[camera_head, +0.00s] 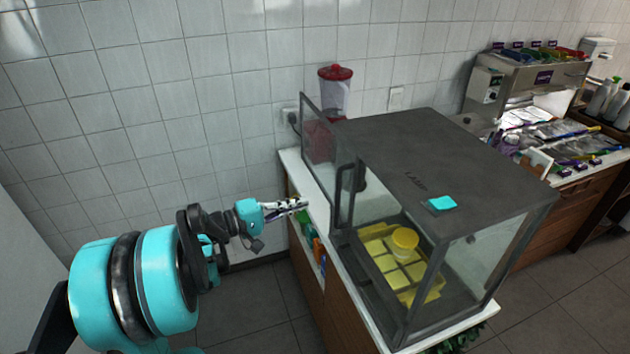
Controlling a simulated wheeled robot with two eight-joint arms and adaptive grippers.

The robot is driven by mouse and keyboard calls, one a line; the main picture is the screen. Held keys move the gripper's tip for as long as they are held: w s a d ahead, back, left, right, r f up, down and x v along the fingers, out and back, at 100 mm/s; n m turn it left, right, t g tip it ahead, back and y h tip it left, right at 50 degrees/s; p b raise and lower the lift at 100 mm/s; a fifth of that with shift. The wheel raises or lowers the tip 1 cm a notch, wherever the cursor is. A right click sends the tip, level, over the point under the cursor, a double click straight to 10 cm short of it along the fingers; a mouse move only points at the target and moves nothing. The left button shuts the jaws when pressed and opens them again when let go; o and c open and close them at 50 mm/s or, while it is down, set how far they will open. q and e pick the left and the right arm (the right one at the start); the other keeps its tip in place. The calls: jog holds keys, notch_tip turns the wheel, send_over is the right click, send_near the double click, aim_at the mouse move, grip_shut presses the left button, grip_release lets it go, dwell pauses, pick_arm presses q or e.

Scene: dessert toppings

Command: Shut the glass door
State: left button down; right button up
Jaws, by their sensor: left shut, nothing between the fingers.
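The glass door (316,146) is a dark-framed pane at the left side of the grey display case (450,160). It stands open, angled out from the case. A dark upright handle (345,195) shows near the pane's near edge; which part it is fixed to is hard to tell. My left gripper (303,205) reaches in from the left. Its fingers are shut and empty, pointing right, just left of the door and handle, near the white counter edge. I see no clear contact with the door. My right gripper is not in view.
Inside the case is a yellow compartment tray (432,293) with a yellow tub (405,239). A cyan pad (440,203) lies on the case top. A red-lidded blender (335,92) stands behind the door. The white counter (318,205) is narrow here; floor is free at left.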

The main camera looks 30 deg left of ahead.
pick_arm(q)
jog(key=shift+t, duration=0.4)
jog(key=b+x, duration=0.1)
jog(key=x, duration=0.1)
jog(key=b+x, duration=0.1)
jog(key=x, duration=0.2)
jog(key=d+r+b+x, duration=0.1)
jog(key=x, duration=0.1)
jog(key=shift+d, duration=0.2)
jog(key=shift+s+d, duration=0.2)
jog(key=shift+s, duration=0.15)
jog(key=shift+d, duration=0.1)
